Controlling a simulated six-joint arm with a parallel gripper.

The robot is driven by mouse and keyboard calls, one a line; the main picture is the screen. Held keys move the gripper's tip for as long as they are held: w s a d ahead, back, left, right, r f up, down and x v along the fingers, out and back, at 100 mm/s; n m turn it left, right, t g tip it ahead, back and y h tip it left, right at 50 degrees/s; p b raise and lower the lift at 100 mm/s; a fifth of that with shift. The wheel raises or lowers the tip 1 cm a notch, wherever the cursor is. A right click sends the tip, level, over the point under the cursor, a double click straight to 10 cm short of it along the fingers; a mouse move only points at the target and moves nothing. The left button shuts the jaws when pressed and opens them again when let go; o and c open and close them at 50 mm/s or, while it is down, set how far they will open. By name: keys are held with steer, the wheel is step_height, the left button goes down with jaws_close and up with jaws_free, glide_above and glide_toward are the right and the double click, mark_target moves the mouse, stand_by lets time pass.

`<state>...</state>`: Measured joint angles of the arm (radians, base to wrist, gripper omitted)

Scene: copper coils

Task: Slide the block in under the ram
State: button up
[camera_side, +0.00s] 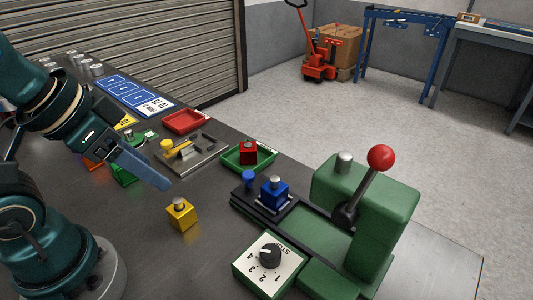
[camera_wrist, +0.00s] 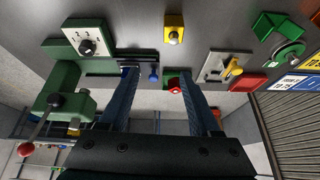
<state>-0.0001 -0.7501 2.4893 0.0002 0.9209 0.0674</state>
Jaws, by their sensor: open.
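The blue block (camera_side: 274,192) with a metal knob on top sits upright on the dark slide of the green press (camera_side: 372,212). A blue handle knob (camera_side: 249,178) stands at the slide's outer end, left of the block; it also shows in the wrist view (camera_wrist: 153,72). The ram's lower end is hidden inside the press; a metal cylinder shows on top. The block is outside the press body, in front of its opening. My gripper (camera_side: 160,183) is open and empty, above the bench and left of the slide. In the wrist view a finger mostly hides the block.
A yellow block (camera_side: 180,215) stands on the open bench below my gripper. A red block (camera_side: 248,152) sits in a green tray behind the slide. A dial box (camera_side: 269,261) is in front of the press. The red-balled lever (camera_side: 381,158) rises beside the press.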

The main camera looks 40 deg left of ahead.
steer(key=w+r+m, duration=0.4)
steer(key=w+r, duration=0.1)
steer(key=m+g, duration=0.4)
steer(key=g, duration=0.2)
glide_above(248, 173)
step_height(248, 173, down, 11)
steer(key=shift+f, duration=2.8)
jaws_close()
steer(key=shift+r, duration=0.1)
